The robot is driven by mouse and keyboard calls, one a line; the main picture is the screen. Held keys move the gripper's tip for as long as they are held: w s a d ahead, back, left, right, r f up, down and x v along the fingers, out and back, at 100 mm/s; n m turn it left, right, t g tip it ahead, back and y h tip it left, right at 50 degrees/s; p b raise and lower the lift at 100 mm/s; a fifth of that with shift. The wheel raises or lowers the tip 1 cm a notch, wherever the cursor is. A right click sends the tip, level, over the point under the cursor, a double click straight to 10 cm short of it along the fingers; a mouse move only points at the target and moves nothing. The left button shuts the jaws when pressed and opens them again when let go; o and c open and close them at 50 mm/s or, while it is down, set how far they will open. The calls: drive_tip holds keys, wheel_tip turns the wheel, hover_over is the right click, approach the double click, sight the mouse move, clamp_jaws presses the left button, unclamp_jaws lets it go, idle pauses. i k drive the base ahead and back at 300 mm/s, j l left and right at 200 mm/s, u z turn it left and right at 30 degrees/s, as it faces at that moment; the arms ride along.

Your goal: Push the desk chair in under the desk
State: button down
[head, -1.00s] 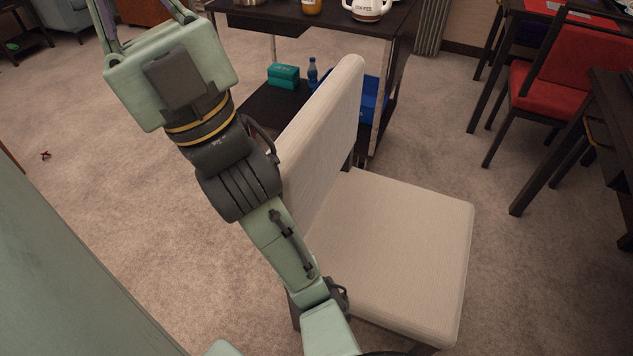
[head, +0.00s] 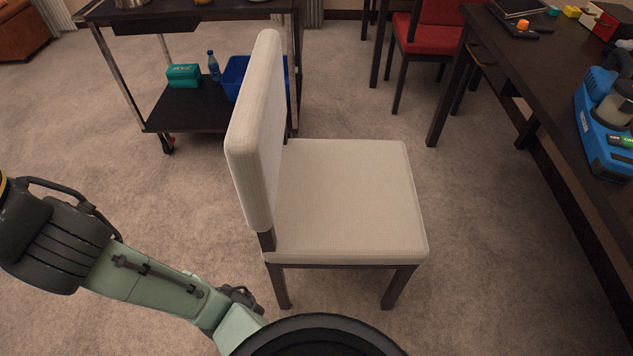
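The desk chair (head: 345,195), cream with dark legs, stands upright on the carpet in the middle of the head view. Its backrest (head: 254,140) is on the left and its seat reaches right, towards a dark desk (head: 545,95) at the right edge. A strip of bare carpet lies between seat and desk. My arm comes in at the lower left, apart from the chair as far as I can see.
A dark wheeled cart (head: 195,115) with a blue bin (head: 238,76), a bottle (head: 213,66) and a teal box (head: 184,76) stands behind the chair. A red chair (head: 428,38) is at the back. A blue tool (head: 603,120) lies on the desk. Carpet is open at left.

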sight(322, 204)
drive_tip(key=i+j, duration=0.15)
drive_tip(key=j, duration=0.3)
drive_tip(key=i+j, duration=0.1)
drive_tip(key=j, duration=0.3)
drive_tip(key=i+j, duration=0.15)
drive_tip(key=j, duration=0.3)
drive_tip(key=i+j, duration=0.1)
drive_tip(key=j, duration=0.35)
drive_tip(key=i+j, duration=0.15)
drive_tip(key=j, duration=0.25)
drive_tip(key=i+j, duration=0.15)
drive_tip(key=j, duration=0.3)
drive_tip(key=i+j, duration=0.1)
drive_tip(key=j, duration=0.35)
drive_tip(key=i+j+z, duration=0.15)
drive_tip(key=j, duration=0.35)
drive_tip(key=i+j+z, duration=0.2)
drive_tip(key=j, duration=0.35)
drive_tip(key=k+z, duration=0.1)
drive_tip(key=z, duration=1.35)
